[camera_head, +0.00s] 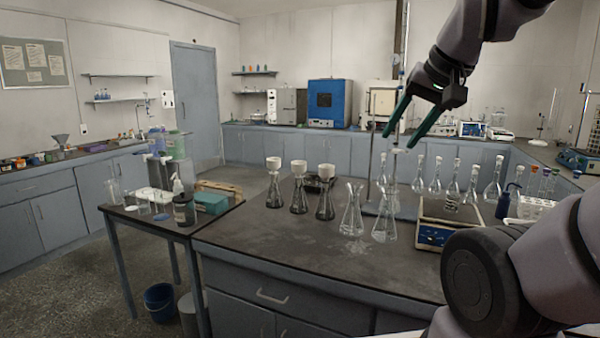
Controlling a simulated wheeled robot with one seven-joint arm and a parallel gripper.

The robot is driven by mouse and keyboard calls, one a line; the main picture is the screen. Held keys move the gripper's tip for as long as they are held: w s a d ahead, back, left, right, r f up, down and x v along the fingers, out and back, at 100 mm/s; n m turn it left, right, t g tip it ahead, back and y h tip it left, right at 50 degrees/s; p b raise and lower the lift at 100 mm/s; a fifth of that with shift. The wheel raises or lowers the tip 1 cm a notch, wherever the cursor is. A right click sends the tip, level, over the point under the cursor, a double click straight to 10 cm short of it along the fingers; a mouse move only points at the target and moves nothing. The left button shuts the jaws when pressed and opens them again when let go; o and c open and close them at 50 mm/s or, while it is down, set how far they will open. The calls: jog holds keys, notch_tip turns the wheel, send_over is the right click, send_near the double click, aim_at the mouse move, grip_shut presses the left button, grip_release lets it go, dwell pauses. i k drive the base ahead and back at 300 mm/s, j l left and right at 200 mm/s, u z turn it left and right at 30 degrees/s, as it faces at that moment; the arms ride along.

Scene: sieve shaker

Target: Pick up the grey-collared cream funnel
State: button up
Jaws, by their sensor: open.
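Three cream funnels sit upright in the necks of dark conical flasks on the central bench: a left one (273,163), a middle one (299,168) and a right one (327,170). Their collars are too small for me to tell which is grey. My gripper (399,140) has two green fingers spread apart, pointing down and slightly left. It is open with nothing held, in the air to the right of the funnels and higher in the picture. No funnel is hidden by it.
Two clear conical flasks (352,212) stand right of the dark flasks. A stand with a thin rod (403,50), several volumetric flasks (453,180) and a balance (436,234) stand farther right. The bench's front left (250,235) is clear.

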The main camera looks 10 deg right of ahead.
aim_at(298, 167)
jog(key=i+j, duration=0.5)
jog(key=j, duration=0.15)
jog(key=i+j+u, duration=0.15)
jog(key=i+j, duration=0.35)
jog(key=j, duration=0.15)
